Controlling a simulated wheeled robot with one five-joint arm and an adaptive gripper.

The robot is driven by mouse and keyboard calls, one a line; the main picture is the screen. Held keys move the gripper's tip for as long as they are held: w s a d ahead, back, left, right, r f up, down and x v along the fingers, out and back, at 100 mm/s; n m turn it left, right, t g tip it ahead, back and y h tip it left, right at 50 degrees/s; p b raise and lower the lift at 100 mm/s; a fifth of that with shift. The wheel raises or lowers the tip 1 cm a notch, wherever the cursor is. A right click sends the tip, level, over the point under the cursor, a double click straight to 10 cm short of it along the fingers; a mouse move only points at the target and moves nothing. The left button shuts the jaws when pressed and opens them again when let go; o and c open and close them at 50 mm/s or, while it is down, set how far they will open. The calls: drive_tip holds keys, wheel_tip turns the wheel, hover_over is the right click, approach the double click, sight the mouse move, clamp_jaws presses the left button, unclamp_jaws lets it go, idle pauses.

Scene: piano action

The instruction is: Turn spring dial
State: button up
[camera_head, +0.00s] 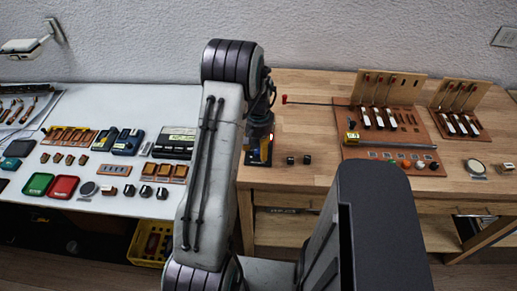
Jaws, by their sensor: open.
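My gripper (260,140) points down over the left edge of the wooden bench, partly hidden behind my own arm. It is small and dark here, and it is open with nothing seen in it. A dark blue block with yellow marks (254,158) shows just below it; I cannot tell whether they touch. I cannot surely pick out the spring dial.
Two piano key models (404,85) stand on the wooden bench (310,88). The white table (130,98) holds trays, boxes and small parts. A yellow crate (140,243) is below.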

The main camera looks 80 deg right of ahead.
drive_tip(key=shift+f, duration=0.65)
drive_tip(key=shift+c, duration=0.2)
clamp_jaws()
